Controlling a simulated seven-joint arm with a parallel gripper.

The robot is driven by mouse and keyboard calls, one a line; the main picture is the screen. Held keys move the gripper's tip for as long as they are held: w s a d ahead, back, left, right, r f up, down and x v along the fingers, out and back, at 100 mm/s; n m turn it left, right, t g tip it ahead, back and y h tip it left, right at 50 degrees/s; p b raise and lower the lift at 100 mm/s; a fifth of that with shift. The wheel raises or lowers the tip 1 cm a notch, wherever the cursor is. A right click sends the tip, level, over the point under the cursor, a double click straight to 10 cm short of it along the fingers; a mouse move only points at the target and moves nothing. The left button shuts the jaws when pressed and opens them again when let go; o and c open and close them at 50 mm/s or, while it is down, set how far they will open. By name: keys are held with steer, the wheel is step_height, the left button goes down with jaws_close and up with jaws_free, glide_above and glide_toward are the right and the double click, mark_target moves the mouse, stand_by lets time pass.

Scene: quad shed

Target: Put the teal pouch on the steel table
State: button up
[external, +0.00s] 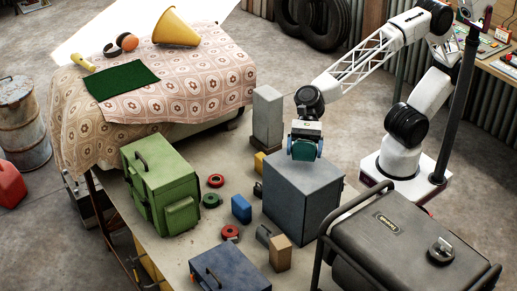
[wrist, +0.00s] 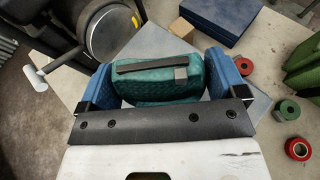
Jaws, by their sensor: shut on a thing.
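The teal pouch (wrist: 160,78) is between the two blue finger pads of my gripper (wrist: 163,84) in the wrist view, with a dark strip and a grey tab on its face. In the external view my gripper (external: 305,146) is shut on the pouch (external: 304,151), just over the far upper edge of a grey box-shaped block (external: 303,195). Whether the pouch touches the block is unclear. A broad pale tabletop (external: 165,256) carries the block and other things; I cannot tell from its look whether it is the steel table.
A green case (external: 160,190), a dark blue box (external: 230,268), a small blue block (external: 241,208) and tape rolls (external: 216,180) stand left of the block. A black generator (external: 405,245) is close on its right. A cloth-covered table (external: 210,85) stands behind.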

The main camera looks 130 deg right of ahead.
mark_target(304, 156)
steer(key=shift+f, duration=1.55)
steer(key=shift+f, duration=0.15)
steer(key=o, duration=0.6)
steer(key=shift+o, duration=0.2)
steer(key=shift+s+d+r, duration=0.1)
steer(key=shift+d+r, duration=0.05)
steer(key=shift+r, duration=0.05)
steer(key=shift+v, duration=5.85)
